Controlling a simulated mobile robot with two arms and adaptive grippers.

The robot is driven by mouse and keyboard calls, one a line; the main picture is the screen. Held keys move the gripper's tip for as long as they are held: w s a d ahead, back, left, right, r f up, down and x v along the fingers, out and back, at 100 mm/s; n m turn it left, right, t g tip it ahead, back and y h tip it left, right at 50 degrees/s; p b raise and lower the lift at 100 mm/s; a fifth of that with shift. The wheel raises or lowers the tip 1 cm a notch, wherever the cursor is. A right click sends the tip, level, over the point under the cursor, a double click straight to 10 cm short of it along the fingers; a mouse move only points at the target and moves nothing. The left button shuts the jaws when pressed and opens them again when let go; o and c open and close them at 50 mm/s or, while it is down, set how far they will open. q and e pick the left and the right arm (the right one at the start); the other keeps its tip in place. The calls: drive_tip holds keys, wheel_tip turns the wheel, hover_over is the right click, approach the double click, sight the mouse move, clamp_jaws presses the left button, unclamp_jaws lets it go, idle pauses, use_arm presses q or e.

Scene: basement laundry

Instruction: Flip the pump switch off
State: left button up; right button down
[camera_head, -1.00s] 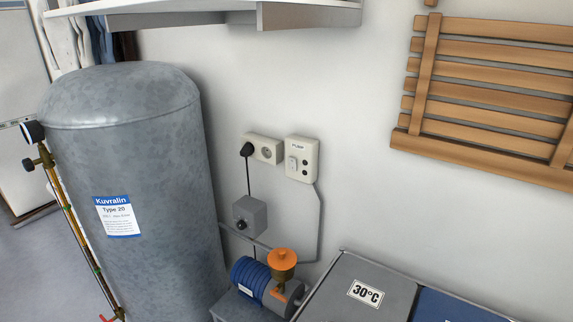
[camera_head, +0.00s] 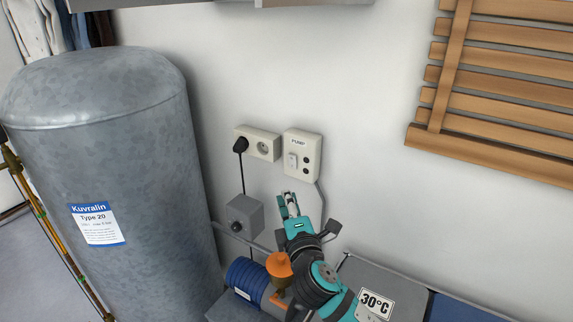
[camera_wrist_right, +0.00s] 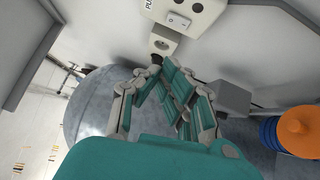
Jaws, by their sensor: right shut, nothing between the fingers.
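The pump switch box (camera_head: 301,155) is a cream wall box labelled PUMP, with a white rocker switch (camera_head: 292,160) on its left and two dark round spots on its right. The box also shows at the top of the right wrist view (camera_wrist_right: 196,12), with its rocker (camera_wrist_right: 179,22) facing the camera. My right gripper (camera_head: 287,198) is shut and empty, below the box in the head view and apart from it. In the right wrist view its fingers (camera_wrist_right: 164,72) point up toward the socket and box. I cannot tell which way the rocker is set. My left gripper is not in view.
A socket (camera_head: 257,143) with a black plug is left of the box. A grey box (camera_head: 244,216), a blue pump (camera_head: 247,279) with an orange cap (camera_head: 278,264) and a grey tank (camera_head: 110,160) stand left and below. A grey 30°C lid (camera_head: 400,285) is at lower right.

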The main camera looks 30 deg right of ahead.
drive_tip(key=p, duration=0.1)
approach(292, 162)
drive_tip(key=w+a+r, duration=0.2)
drive_tip(key=w+a, duration=0.2)
drive_tip(key=w, duration=0.1)
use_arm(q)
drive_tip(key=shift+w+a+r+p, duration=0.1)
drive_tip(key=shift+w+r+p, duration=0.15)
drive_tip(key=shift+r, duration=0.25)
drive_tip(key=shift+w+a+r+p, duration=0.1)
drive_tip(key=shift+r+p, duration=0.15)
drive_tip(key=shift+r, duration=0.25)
use_arm(e)
drive_tip(key=w+d, duration=0.2)
drive_tip(key=d, duration=0.1)
drive_tip(key=shift+w+d, duration=0.15)
drive_tip(key=shift+d, duration=0.1)
drive_tip(key=shift+d, duration=0.1)
drive_tip(key=shift+w+d+r, duration=0.15)
drive_tip(key=shift+d+r, duration=0.05)
drive_tip(key=shift+f, duration=0.1)
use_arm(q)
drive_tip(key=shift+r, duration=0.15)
